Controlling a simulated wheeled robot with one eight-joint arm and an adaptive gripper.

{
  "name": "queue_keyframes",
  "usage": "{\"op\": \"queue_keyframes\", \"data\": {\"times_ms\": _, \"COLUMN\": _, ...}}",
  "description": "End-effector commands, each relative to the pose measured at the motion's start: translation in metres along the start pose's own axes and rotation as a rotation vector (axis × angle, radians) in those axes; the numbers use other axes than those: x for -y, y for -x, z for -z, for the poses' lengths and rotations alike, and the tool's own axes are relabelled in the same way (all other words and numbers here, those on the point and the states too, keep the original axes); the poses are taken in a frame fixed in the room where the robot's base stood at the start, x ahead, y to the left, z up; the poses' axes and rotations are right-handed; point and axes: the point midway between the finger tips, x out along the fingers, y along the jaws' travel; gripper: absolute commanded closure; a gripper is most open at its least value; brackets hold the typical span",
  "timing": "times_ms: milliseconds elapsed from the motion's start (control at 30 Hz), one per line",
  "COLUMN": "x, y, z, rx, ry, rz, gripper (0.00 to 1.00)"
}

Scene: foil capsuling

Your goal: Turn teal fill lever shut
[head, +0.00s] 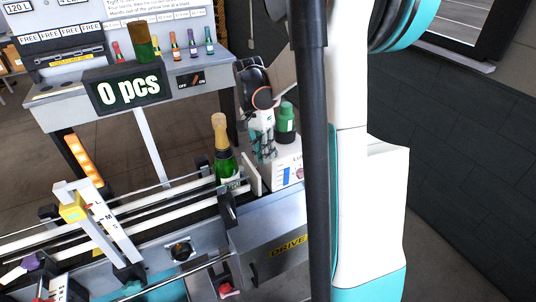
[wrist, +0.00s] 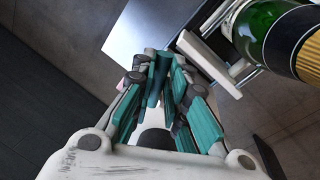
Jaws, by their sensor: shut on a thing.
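My gripper (head: 265,150) points down beside the white unit at the right end of the bottle line. In the wrist view its fingers (wrist: 168,82) are closed around a dark teal piece (wrist: 157,76), which looks like the teal fill lever. Most of the lever is hidden by the fingers, so its angle is hard to tell. In the head view I cannot pick it out from my teal finger pads. The white unit (head: 287,172) carries a green container (head: 286,122) on top, just right of my gripper.
A green bottle with gold foil (head: 224,160) stands upright on the conveyor left of my gripper; it also shows close by in the wrist view (wrist: 262,32). A size post (head: 108,222) stands farther left. A counter panel (head: 130,91) reads 0 pcs behind.

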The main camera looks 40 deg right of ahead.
Motion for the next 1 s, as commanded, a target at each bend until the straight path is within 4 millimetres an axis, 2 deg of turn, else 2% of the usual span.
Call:
{"op": "queue_keyframes", "data": {"times_ms": 200, "x": 0.009, "y": 0.001, "z": 0.003, "rx": 0.037, "ry": -0.182, "rz": 0.001, "gripper": 1.0}}
{"op": "queue_keyframes", "data": {"times_ms": 500, "x": 0.017, "y": 0.003, "z": 0.005, "rx": 0.072, "ry": -0.36, "rz": 0.001, "gripper": 1.0}}
{"op": "queue_keyframes", "data": {"times_ms": 1000, "x": 0.02, "y": 0.004, "z": 0.007, "rx": 0.088, "ry": -0.443, "rz": 0.001, "gripper": 1.0}}
